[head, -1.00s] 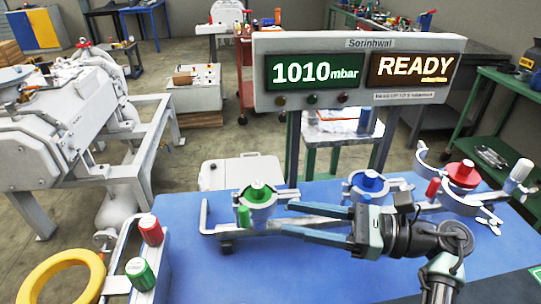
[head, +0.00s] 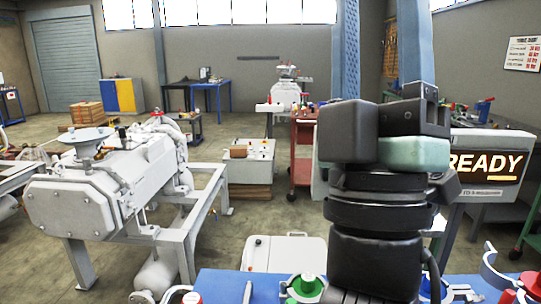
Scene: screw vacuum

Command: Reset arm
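My arm stands upright in the right half of the head view, close to the camera. My gripper (head: 383,50) is at its top and points up. Its two long blue-grey fingers are apart with a clear gap between them, and nothing shows in the gap. The fingertips run out of the top edge of the picture. The gripper is high above the blue table (head: 225,287) and touches nothing visible.
The display (head: 488,165) reads READY; my arm hides its left part. A green-capped clamp (head: 305,287) and the edge of a blue-capped one stand on the table. A white pump machine (head: 110,180) is at left.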

